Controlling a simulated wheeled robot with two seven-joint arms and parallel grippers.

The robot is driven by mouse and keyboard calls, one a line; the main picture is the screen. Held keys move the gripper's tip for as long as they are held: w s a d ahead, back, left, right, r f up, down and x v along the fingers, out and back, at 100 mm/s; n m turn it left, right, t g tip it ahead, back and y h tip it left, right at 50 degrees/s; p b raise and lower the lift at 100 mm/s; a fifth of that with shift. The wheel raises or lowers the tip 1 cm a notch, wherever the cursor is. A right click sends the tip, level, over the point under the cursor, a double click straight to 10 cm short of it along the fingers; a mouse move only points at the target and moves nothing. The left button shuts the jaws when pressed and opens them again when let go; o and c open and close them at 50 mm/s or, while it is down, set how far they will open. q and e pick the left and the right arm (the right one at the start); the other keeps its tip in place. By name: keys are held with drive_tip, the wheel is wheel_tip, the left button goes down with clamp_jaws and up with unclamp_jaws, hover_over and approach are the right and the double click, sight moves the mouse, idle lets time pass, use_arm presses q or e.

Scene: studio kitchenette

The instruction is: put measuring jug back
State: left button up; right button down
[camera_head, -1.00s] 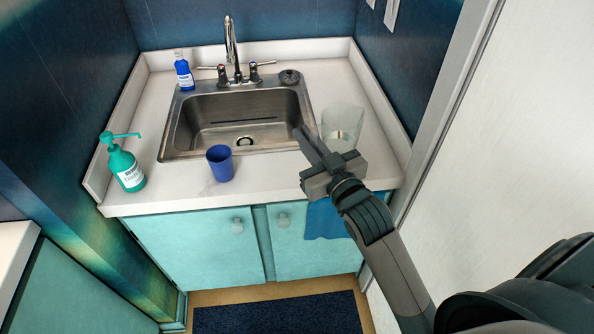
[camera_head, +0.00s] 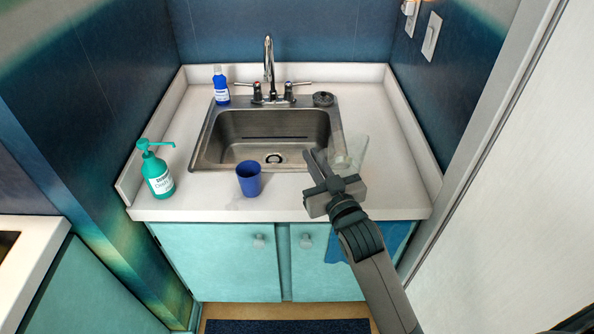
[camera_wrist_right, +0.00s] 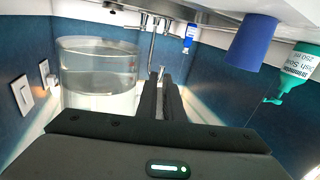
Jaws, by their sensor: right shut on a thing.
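The measuring jug (camera_head: 352,152) is a clear, see-through container over the right side of the counter, near the sink's front right corner. It also shows large at the left of the right wrist view (camera_wrist_right: 97,80), where the picture is upside down. My right gripper (camera_head: 316,160) is right beside the jug, its fingers close together. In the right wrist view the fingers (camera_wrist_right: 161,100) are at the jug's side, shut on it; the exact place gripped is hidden. I cannot tell whether the jug's base touches the counter. My left gripper is not in view.
A steel sink (camera_head: 222,160) with a tap (camera_head: 269,65) is set in the white counter (camera_head: 200,205). A blue cup (camera_head: 249,179) stands at the sink's front edge. A green soap bottle (camera_head: 158,175) stands at left, a blue bottle (camera_head: 221,88) behind. A wall rises at right.

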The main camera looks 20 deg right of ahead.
drive_tip(key=w+a+f, duration=0.2)
drive_tip(key=w, duration=0.1)
drive_tip(key=w+a+f, duration=0.1)
drive_tip(key=shift+w+a+f, duration=0.1)
drive_tip(key=shift+w+f, duration=0.05)
drive_tip(key=shift+w, duration=0.2)
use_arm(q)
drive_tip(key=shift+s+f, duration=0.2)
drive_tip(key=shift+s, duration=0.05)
use_arm(e)
drive_tip(key=shift+f, duration=0.5)
wheel_tip(320, 180, down, 2)
drive_tip(key=shift+p, duration=0.3)
drive_tip(key=shift+f, duration=0.5)
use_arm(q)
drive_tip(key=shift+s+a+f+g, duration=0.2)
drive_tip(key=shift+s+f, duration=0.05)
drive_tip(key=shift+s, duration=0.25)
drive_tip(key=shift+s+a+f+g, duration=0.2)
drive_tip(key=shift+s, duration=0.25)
